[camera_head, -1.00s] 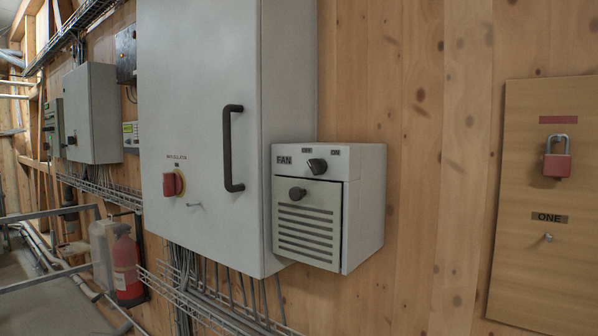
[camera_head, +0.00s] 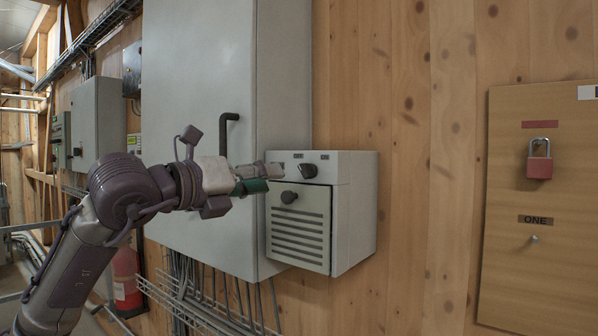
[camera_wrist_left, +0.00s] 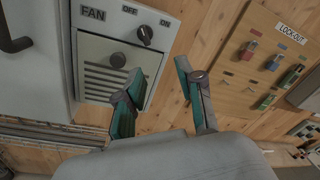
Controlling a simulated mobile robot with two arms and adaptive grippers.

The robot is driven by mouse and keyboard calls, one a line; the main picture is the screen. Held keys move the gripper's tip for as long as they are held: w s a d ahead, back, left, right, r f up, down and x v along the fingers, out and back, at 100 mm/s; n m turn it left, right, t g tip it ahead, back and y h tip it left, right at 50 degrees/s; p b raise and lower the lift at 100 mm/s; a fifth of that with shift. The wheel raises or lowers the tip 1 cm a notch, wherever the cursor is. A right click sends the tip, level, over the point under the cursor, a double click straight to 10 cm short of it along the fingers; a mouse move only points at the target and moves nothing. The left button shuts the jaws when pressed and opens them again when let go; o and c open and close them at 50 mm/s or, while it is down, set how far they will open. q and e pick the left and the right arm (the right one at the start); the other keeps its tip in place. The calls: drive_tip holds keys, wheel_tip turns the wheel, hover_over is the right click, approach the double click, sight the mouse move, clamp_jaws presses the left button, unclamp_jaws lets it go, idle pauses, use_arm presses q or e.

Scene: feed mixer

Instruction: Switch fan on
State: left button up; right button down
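The fan control box (camera_head: 354,205) is a light grey box on the wooden wall with a slatted front. Its black fan knob (camera_head: 307,170) sits on the top strip, and a second dark knob (camera_head: 289,196) is on the slatted panel. In the left wrist view the fan knob (camera_wrist_left: 145,34) lies between the OFF and ON labels; its exact setting is hard to tell. My left gripper (camera_head: 266,178) is in front of the box's upper left, hiding the FAN label in the head view. In the left wrist view its fingers (camera_wrist_left: 159,72) are apart and empty, below the knob. My right gripper is out of view.
A tall grey cabinet (camera_head: 200,80) with a black handle (camera_head: 224,133) stands left of the box. A lockout board (camera_head: 505,200) with a red padlock (camera_head: 539,160) is at the right. Cable trays run below. Bare wooden wall lies between box and board.

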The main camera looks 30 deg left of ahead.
sight(301, 170)
use_arm(q)
drive_tip(key=shift+n+y, duration=0.5)
drive_tip(key=shift+y, duration=0.3)
drive_tip(key=w+p, duration=0.2)
drive_tip(key=w, duration=0.2)
drive_tip(key=w+r+p, duration=0.1)
drive_tip(key=w+p, duration=0.1)
drive_tip(key=w, duration=0.2)
drive_tip(key=w+a+p, duration=0.1)
drive_tip(key=w+p, duration=0.1)
drive_tip(key=w, duration=0.1)
drive_tip(key=shift+w+a+r, duration=0.1)
drive_tip(key=shift+w+r, duration=0.05)
drive_tip(key=shift+w, duration=0.85)
drive_tip(key=shift+f, duration=0.2)
clamp_jaws()
